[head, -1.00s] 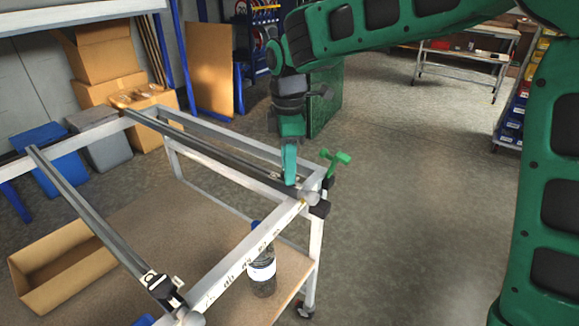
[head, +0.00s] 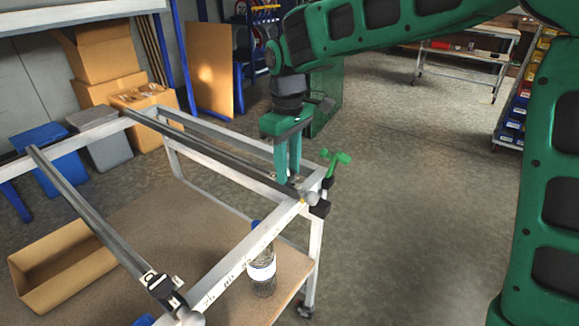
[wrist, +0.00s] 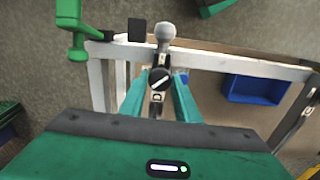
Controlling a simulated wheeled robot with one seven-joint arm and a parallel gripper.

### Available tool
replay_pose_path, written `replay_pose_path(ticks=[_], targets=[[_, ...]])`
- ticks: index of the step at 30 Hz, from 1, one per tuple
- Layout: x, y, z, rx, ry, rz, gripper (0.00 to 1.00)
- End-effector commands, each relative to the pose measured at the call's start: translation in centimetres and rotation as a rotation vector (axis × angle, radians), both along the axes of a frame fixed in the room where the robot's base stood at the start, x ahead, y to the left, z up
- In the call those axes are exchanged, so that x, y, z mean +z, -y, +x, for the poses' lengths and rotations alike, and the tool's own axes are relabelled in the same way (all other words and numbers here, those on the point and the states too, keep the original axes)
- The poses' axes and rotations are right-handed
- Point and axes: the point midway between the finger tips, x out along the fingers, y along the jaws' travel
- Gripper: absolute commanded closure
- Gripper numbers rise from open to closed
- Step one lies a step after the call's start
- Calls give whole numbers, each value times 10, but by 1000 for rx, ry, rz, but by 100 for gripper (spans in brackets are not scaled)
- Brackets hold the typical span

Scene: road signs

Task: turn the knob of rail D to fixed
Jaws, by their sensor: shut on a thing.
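The knob (wrist: 160,79) is a small black disc with a slanted white line, running lower left to upper right in the wrist view. It sits on the near end of the right-hand dark rail (head: 215,154), which lies on the white frame. My gripper (head: 289,181) points straight down at that rail end. In the wrist view its two teal fingers (wrist: 160,84) stand on either side of the knob, shut on it. In the head view the fingers hide the knob.
A green T-shaped handle (head: 337,163) stands close right of my gripper. A grey ball end (head: 309,198) lies just beyond the knob. A second rail (head: 95,215) lies to the left. A bottle (head: 262,270) stands on the lower shelf. The floor to the right is clear.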

Motion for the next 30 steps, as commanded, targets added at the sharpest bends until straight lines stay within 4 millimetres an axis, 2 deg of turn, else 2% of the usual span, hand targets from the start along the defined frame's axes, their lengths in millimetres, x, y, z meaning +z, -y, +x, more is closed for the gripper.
replay_pose_path(ticks=[18,30], targets=[[1,-1,1,-549,3,2,93],[1,-1,1,-737,4,2,93]])
